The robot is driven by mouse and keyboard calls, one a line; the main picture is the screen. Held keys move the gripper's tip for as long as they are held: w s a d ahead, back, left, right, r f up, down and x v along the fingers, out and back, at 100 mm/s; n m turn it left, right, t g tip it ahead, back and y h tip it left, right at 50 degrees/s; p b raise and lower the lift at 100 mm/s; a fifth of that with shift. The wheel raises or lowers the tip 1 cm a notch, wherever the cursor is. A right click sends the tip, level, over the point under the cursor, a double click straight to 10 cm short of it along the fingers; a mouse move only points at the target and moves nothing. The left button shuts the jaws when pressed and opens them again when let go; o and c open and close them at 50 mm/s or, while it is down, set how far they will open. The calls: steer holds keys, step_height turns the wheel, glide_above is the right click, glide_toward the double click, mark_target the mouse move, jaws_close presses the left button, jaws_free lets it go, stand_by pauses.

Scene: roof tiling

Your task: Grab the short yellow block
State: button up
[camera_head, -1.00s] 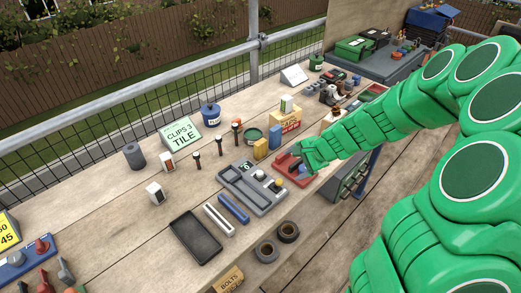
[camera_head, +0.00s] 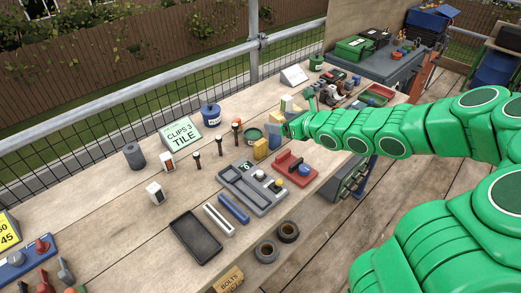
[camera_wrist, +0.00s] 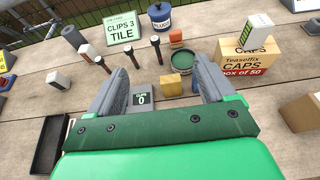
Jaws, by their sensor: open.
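My gripper (camera_head: 288,128) is above and near the right block. In the wrist view a low yellow block (camera_wrist: 172,88) stands on the table beyond the gap between my two spread fingers (camera_wrist: 165,90), right of the clip counter. It is not between the pads, as far as I can tell. A tan block (camera_wrist: 301,112) stands at the right of the wrist view.
A CAPS box (camera_wrist: 246,58) and a green tin (camera_wrist: 182,61) stand behind the low block. Several upright dark pegs (camera_wrist: 130,55) stand to the left. The grey tray (camera_head: 262,203) and a red holder (camera_head: 296,175) lie on the near side.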

glide_toward(263, 145)
steer(key=shift+a, duration=0.45)
steer(key=shift+x, duration=0.95)
steer(key=shift+d+x, duration=0.25)
steer(key=shift+x, duration=2.7)
steer(key=shift+w+f, duration=0.1)
steer(key=shift+w, duration=0.05)
steer(key=shift+c, duration=0.2)
steer(key=c, duration=1.1)
